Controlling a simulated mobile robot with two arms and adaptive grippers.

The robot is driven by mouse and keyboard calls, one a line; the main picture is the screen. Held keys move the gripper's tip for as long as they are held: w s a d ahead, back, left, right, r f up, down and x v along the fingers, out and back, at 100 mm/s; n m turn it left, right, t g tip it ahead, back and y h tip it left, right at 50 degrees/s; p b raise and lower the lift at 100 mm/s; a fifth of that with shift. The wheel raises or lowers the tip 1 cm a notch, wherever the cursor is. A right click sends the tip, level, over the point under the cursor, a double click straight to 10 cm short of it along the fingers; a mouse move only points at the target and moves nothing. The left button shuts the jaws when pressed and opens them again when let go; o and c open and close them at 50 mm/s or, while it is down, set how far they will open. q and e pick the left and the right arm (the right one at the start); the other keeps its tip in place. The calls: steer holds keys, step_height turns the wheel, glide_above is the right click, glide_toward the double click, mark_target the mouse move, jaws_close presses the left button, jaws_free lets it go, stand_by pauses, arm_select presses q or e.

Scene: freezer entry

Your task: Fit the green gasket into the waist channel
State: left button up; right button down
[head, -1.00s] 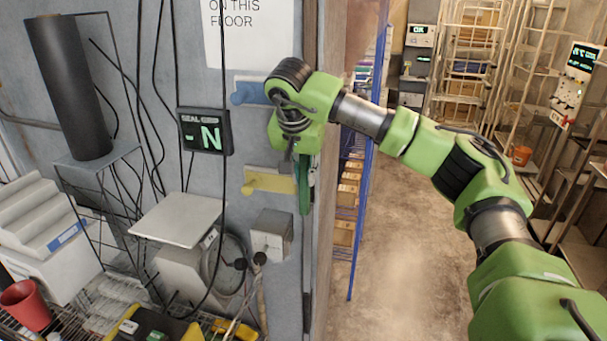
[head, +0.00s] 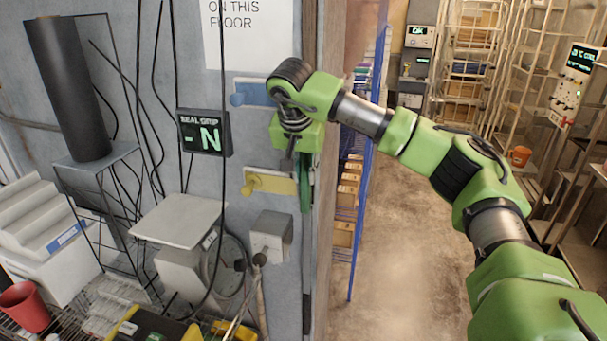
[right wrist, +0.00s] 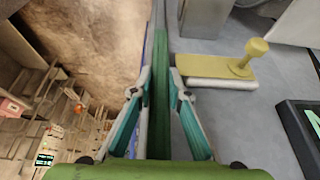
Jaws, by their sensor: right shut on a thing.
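The green gasket (head: 304,190) is a thin vertical strip at the edge of the grey wall. It also shows in the right wrist view (right wrist: 161,75), running upright between the fingers. My right gripper (right wrist: 158,85) is shut on the gasket, with one teal-padded finger on each side. In the head view my right gripper (head: 303,158) is close against the wall edge and mostly hidden by its own wrist. A dark vertical line (head: 307,255) runs down the wall edge below the gasket. I cannot tell whether the gasket sits inside a channel. My left gripper is not in view.
A yellow plate with a knob (head: 270,182) is on the wall just left of the gasket, and a blue one (head: 252,93) is above it. A display reading "- N" (head: 204,133) hangs further left. A grey box (head: 271,236) is lower. The aisle floor (head: 400,240) is clear.

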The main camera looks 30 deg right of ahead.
steer(key=shift+w+d, duration=0.7)
steer(key=shift+d, duration=0.05)
steer(key=shift+w+d+r, duration=0.1)
steer(key=shift+d+r, duration=0.1)
steer(key=shift+r, duration=0.05)
stand_by(0.4)
